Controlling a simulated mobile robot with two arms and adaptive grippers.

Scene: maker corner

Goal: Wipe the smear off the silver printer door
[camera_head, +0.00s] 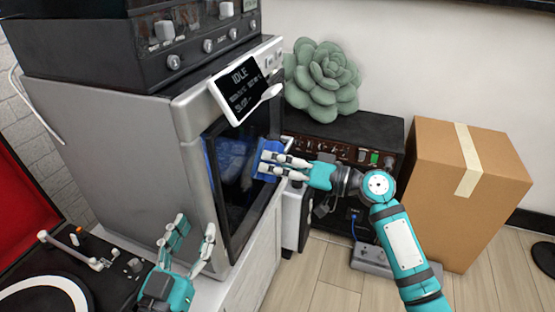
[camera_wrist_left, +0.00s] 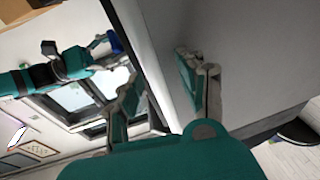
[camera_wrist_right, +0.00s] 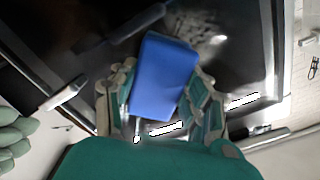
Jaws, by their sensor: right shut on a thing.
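The silver printer (camera_head: 115,150) stands at the left in the head view, its door (camera_head: 245,170) with a dark glass pane facing right. My right gripper (camera_head: 270,167) is shut on a blue sponge (camera_head: 264,172) at the right part of the door. In the right wrist view the sponge (camera_wrist_right: 163,75) is in front of the dark glass; I cannot tell whether it touches. A pale, blotchy patch (camera_wrist_right: 205,28) shows on the glass beyond the sponge, perhaps the smear. My left gripper (camera_head: 192,238) is open and empty, low in front of the printer.
A tilted display (camera_head: 243,90) reading IDLE sits at the printer's top front edge. A black device (camera_head: 345,135) with a green succulent (camera_head: 322,78) and a cardboard box (camera_head: 450,200) stand to the right. A turntable (camera_head: 50,290) is at the lower left.

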